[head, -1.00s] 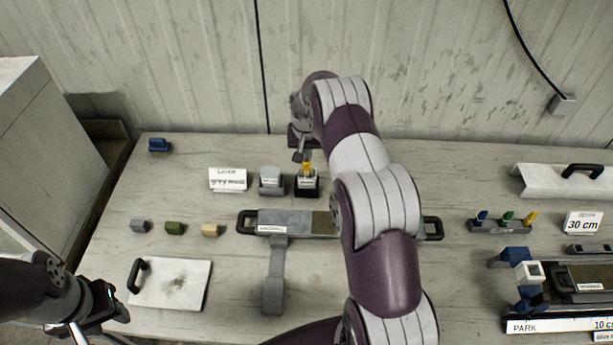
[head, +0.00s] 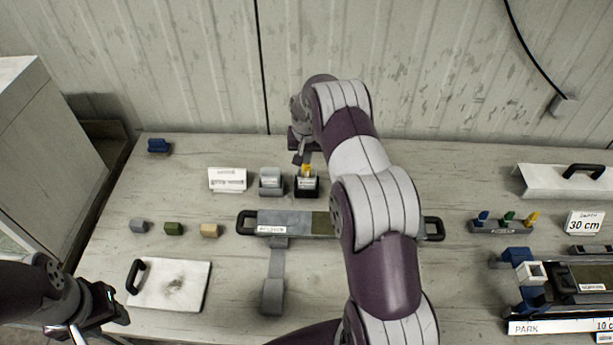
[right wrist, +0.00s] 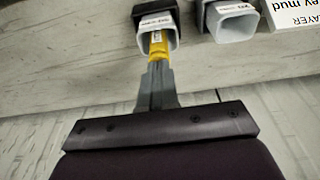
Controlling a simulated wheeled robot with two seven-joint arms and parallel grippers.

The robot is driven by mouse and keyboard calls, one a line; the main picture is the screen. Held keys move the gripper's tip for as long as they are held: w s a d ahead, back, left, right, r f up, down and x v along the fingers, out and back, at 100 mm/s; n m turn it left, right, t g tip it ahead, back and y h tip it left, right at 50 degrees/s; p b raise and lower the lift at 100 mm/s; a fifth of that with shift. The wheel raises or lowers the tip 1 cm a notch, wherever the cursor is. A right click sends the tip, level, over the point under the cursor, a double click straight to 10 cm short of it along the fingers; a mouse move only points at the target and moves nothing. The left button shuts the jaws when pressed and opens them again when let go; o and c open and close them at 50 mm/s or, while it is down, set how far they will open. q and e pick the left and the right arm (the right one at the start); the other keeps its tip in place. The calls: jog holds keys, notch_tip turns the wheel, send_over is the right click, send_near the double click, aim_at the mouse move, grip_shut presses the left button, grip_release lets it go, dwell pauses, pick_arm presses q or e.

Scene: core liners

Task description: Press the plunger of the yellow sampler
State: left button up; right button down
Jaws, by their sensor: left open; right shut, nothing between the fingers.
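The yellow sampler (head: 307,169) stands in a black holder with a white label (head: 307,186) towards the back of the table. It also shows in the right wrist view (right wrist: 158,43), its yellow part inside a pale square cup. My right gripper (head: 302,160) is shut and empty, over the sampler. In the right wrist view its fingertips (right wrist: 158,66) are right at the sampler's yellow end and hide part of it. I cannot tell whether they touch. My left gripper (head: 118,310) is open and empty, off the table's front left edge.
A grey holder with a pale cup (head: 270,181) stands just left of the sampler. A white card (head: 228,180) is further left. A long handled tray (head: 285,218) lies in front, partly hidden by my right arm. Small coloured blocks (head: 174,229) lie at left.

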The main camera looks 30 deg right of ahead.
jog(key=p+v, duration=0.1)
jog(key=v, duration=0.1)
jog(key=p+v, duration=0.1)
jog(key=v, duration=0.1)
jog(key=w+p+v, duration=0.1)
jog(key=p+v, duration=0.1)
jog(key=shift+d+r, duration=0.3)
jog(key=shift+r, duration=0.2)
jog(key=shift+w, duration=0.15)
jog(key=s+a+n+b, duration=0.2)
jog(key=s+a, duration=0.3)
jog(key=s, duration=0.4)
jog(key=s+a+n+b, duration=0.2)
jog(key=s+a+b, duration=0.2)
jog(key=s, duration=0.5)
jog(key=s+a+n+y+b, duration=0.1)
jog(key=s+a+n+b, duration=0.1)
jog(key=s+a, duration=0.5)
jog(key=s+b, duration=0.1)
jog(key=s, duration=0.1)
jog(key=shift+s+a+r+n+g+b, duration=0.3)
jog(key=shift+a+r, duration=0.05)
jog(key=shift+r, duration=0.05)
jog(key=shift+s, duration=0.15)
